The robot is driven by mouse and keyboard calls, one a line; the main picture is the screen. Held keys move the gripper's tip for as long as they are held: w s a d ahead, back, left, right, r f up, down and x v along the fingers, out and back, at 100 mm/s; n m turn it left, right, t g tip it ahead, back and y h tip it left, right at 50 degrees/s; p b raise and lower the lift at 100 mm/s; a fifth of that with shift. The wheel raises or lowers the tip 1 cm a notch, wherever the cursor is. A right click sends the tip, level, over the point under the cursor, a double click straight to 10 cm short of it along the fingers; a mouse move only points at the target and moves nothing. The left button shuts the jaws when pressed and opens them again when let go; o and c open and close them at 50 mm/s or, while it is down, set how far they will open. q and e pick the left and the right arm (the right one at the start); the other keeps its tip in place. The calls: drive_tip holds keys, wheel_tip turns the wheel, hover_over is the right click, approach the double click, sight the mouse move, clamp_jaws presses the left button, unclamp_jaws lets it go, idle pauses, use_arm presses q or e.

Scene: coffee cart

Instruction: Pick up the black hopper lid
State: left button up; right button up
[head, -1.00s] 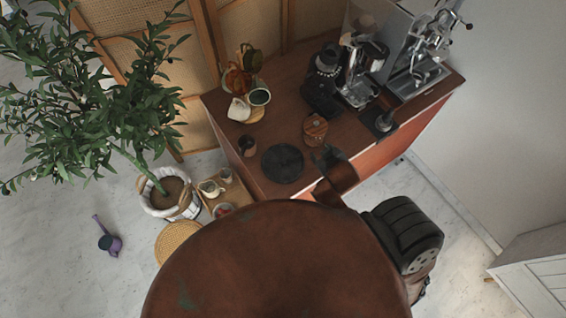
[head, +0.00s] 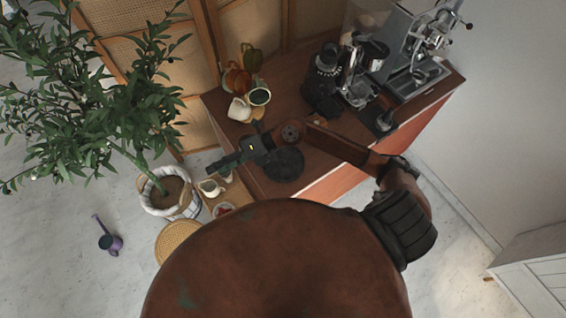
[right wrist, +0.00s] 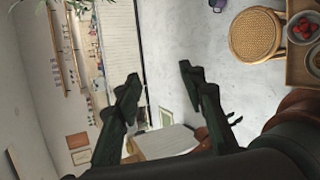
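The black grinder (head: 322,90) stands toward the back of the wooden counter, and its dark round top (head: 328,58), which looks like the hopper lid, is in place on it. My right gripper (head: 228,160) is above the counter's left edge, left of the disc and well away from the grinder, pointing left. In the right wrist view its two fingers (right wrist: 160,74) are apart with nothing between them. My left gripper is not in view.
An espresso machine (head: 415,65) stands at the counter's back right. Cups (head: 240,108) and a green-rimmed mug (head: 260,96) stand at the back left. A potted plant (head: 172,190) and a woven stool (head: 180,243) are left of the counter. A small wooden tray (right wrist: 303,65) holds bowls.

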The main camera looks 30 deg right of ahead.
drive_tip(key=d+f+n+g+h, duration=0.1)
drive_tip(key=d+f+h, duration=0.3)
drive_tip(key=d+f, duration=0.15)
drive_tip(key=g+h, duration=0.2)
drive_tip(key=h, duration=0.6)
hover_over(283, 161)
drive_tip(key=f, duration=0.7)
drive_tip(key=shift+s+d, duration=0.15)
drive_tip(key=shift+d, duration=0.15)
drive_tip(key=shift+d+f, duration=0.2)
drive_tip(key=shift+f, duration=0.15)
drive_tip(key=shift+a+f+p, duration=0.1)
drive_tip(key=shift+f+p, duration=0.3)
drive_tip(key=shift+f, duration=0.5)
drive_tip(key=f, duration=0.1)
drive_tip(key=f+p, duration=0.1)
drive_tip(key=f, duration=0.2)
drive_tip(key=shift+a+f+p, duration=0.15)
drive_tip(key=shift+a+p, duration=0.2)
drive_tip(key=shift+w+f, duration=0.2)
drive_tip(key=shift+f, duration=0.25)
clamp_jaws()
